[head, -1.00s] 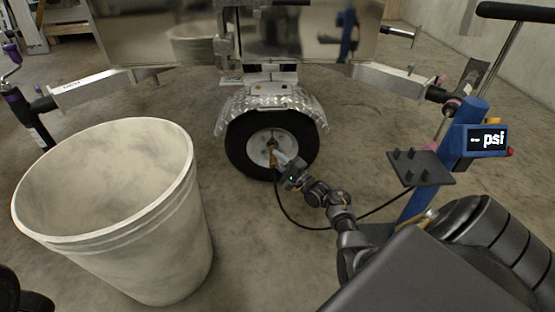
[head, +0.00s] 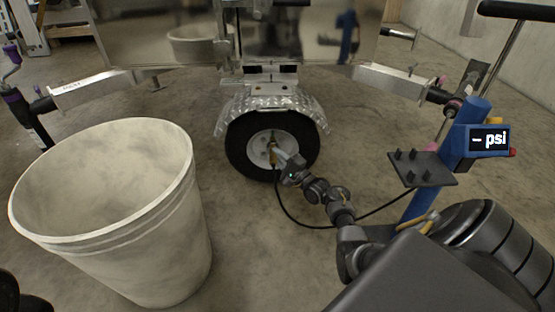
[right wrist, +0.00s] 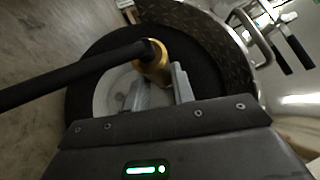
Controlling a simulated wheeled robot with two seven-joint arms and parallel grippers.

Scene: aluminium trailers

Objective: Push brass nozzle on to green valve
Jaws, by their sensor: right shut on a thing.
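My right gripper (head: 279,154) is at the hub of the trailer wheel (head: 240,153), shut on the brass nozzle (head: 273,155). In the right wrist view the brass nozzle (right wrist: 152,60) sits between the grey fingers (right wrist: 160,88), with a thick black hose running from it to the left. The nozzle is in front of the pale wheel hub (right wrist: 105,92). The green valve cannot be made out now; the nozzle and fingers cover that part of the hub. I cannot tell whether nozzle and valve touch. My left gripper is not in view.
A large pale bucket (head: 150,245) stands on the left. On the right is a blue inflator post (head: 420,205) with a dark shelf (head: 421,169) and a psi display (head: 488,140). The black hose (head: 290,215) loops over the floor. A metal fender (head: 305,103) arches over the tyre.

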